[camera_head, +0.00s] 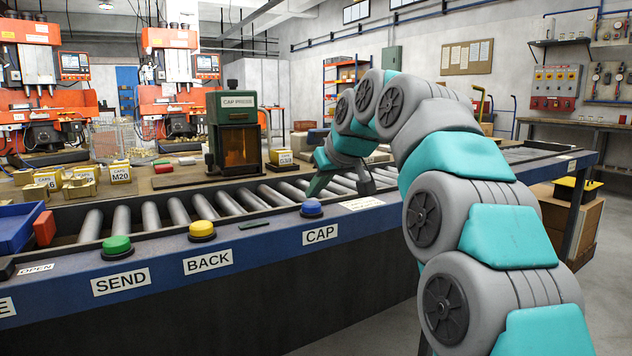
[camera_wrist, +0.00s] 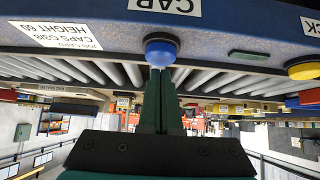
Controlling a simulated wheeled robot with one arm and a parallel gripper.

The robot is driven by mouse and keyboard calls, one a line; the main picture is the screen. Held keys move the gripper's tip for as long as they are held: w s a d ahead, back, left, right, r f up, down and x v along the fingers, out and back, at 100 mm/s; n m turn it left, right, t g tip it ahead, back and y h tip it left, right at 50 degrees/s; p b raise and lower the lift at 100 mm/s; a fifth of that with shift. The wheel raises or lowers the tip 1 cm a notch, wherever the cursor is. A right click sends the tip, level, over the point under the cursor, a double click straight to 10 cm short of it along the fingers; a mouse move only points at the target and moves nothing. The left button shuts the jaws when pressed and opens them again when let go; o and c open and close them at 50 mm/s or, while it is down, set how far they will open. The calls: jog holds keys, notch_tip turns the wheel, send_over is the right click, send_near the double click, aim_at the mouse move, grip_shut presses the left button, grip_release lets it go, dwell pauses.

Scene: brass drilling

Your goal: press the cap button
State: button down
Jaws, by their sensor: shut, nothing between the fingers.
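The blue cap button (camera_head: 311,207) sits on the dark blue front rail of the roller conveyor, above the white CAP label (camera_head: 320,234). My gripper (camera_head: 314,188) is just behind and above the button in the head view, its dark green fingers slanting down towards it. In the wrist view, which is upside down, the blue button (camera_wrist: 161,50) lies straight beyond the closed fingertips of my gripper (camera_wrist: 159,74). The fingers are shut together and empty. I cannot tell whether the tips touch the button.
A yellow button (camera_head: 202,229) labelled BACK and a green button (camera_head: 117,245) labelled SEND stand left on the same rail. Conveyor rollers (camera_head: 204,207) lie behind. A green cap press (camera_head: 235,130) stands past them. A blue tray (camera_head: 14,228) is at far left.

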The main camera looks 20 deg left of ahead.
aim_at(314, 205)
jog(key=shift+f, duration=0.35)
jog(key=shift+f+b, duration=0.4)
jog(key=shift+f, duration=1)
jog(key=shift+s, duration=0.1)
jog(key=shift+r+p, duration=0.35)
jog(key=shift+r, duration=0.25)
notch_tip(314, 205, up, 5)
jog(key=shift+d+f+p, duration=0.1)
jog(key=shift+f+p, duration=0.1)
jog(key=shift+p, duration=0.95)
jog(key=v, duration=0.9)
jog(key=shift+s+d, duration=0.2)
jog(key=shift+r, duration=0.1)
